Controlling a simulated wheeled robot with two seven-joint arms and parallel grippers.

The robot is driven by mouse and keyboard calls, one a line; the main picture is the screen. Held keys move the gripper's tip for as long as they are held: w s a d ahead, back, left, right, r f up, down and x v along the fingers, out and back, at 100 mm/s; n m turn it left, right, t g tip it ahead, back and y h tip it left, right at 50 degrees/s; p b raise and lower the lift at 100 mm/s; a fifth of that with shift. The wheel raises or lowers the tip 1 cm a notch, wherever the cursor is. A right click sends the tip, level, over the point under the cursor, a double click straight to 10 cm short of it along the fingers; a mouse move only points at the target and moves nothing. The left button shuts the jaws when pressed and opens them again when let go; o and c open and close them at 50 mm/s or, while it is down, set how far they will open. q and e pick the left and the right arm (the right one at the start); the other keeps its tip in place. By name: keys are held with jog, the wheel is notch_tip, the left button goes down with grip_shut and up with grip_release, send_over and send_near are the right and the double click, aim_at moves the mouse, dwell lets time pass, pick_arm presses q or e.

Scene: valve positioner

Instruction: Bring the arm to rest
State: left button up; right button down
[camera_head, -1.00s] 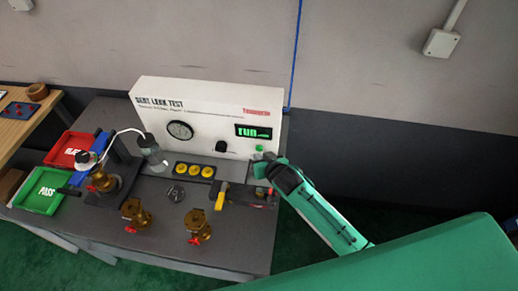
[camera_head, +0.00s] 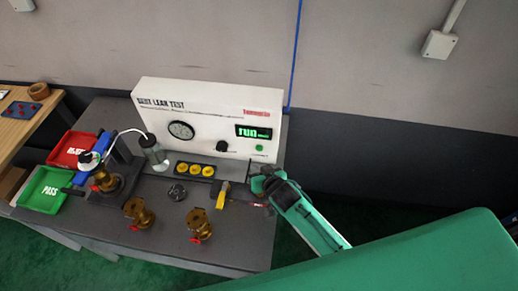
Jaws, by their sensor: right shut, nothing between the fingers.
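My right gripper (camera_head: 256,181) is shut and empty at the right end of the grey bench (camera_head: 165,256), below the lit display of the white seat leak test panel (camera_head: 207,117). My green right arm runs from it to the lower right. A green button (camera_head: 259,148) shows on the panel just above the gripper, apart from it. A tool with a yellow handle (camera_head: 222,194) lies on the bench to the left of the gripper. My left gripper is not in view.
Two brass valves (camera_head: 138,213) (camera_head: 200,225) stand at the bench front. Another brass valve (camera_head: 106,181) sits in a dark fixture at left, by a clear cylinder (camera_head: 153,155). A red tray (camera_head: 72,149) and a green tray (camera_head: 44,190) are at far left. Free floor lies right of the bench.

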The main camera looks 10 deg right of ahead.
jog(key=s+d+r+n+g+h, duration=0.1)
jog(key=s+d+r+g, duration=0.25)
jog(key=s, duration=0.65)
jog(key=s+d+r+g+h, duration=0.15)
jog(key=s+d, duration=0.25)
jog(key=s, duration=0.5)
jog(key=s+d+r+n+g+h, duration=0.1)
jog(key=s+d+r+g, duration=0.25)
jog(key=s, duration=0.65)
notch_tip(320, 180, down, 34)
jog(key=g+b, duration=0.1)
jog(key=b, duration=0.1)
jog(key=s+d+f+g+b, duration=0.1)
jog(key=s+d+f+b, duration=0.1)
jog(key=s+f, duration=1.7)
notch_tip(320, 180, down, 2)
jog(key=shift+s+d+f, duration=0.2)
jog(key=shift+d, duration=0.5)
jog(key=shift+g, duration=0.25)
